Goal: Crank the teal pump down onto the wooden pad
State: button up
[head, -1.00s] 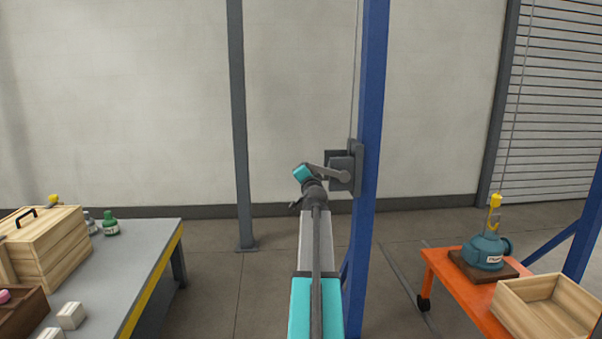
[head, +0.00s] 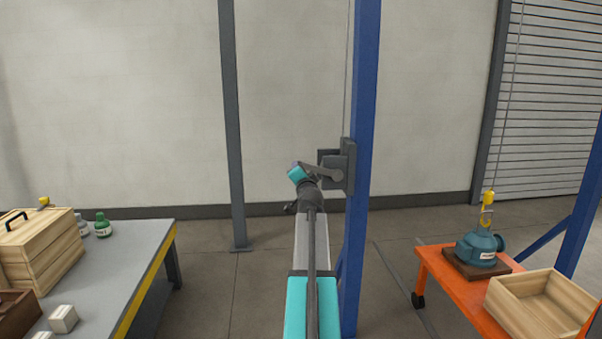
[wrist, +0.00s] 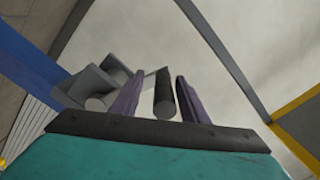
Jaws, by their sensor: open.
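The teal pump (head: 480,246) is upright over the brown wooden pad (head: 456,263) on the orange cart at the right. It appears to sit on the pad; any small gap is too small to see. A yellow hook (head: 487,214) hangs at the pump's top on a cable; whether it is engaged is unclear. The grey winch (head: 343,167) is on the blue post, its crank arm (head: 320,171) pointing left. My gripper (wrist: 160,76) is open, with the dark crank handle (wrist: 164,98) between its purple fingers. In the head view its fingers are hidden behind its teal body.
A wooden open box (head: 545,305) stands on the orange cart (head: 450,295) beside the pump. At left a grey bench (head: 110,265) bears a wooden case (head: 50,255), bottles and small white boxes. A grey post (head: 232,120) stands behind. Floor between bench and post is clear.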

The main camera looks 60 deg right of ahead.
jog(key=v, duration=1.2)
jog(key=shift+s, duration=0.25)
jog(key=shift+d, duration=0.1)
jog(key=shift+w, duration=0.1)
dwell(1.1)
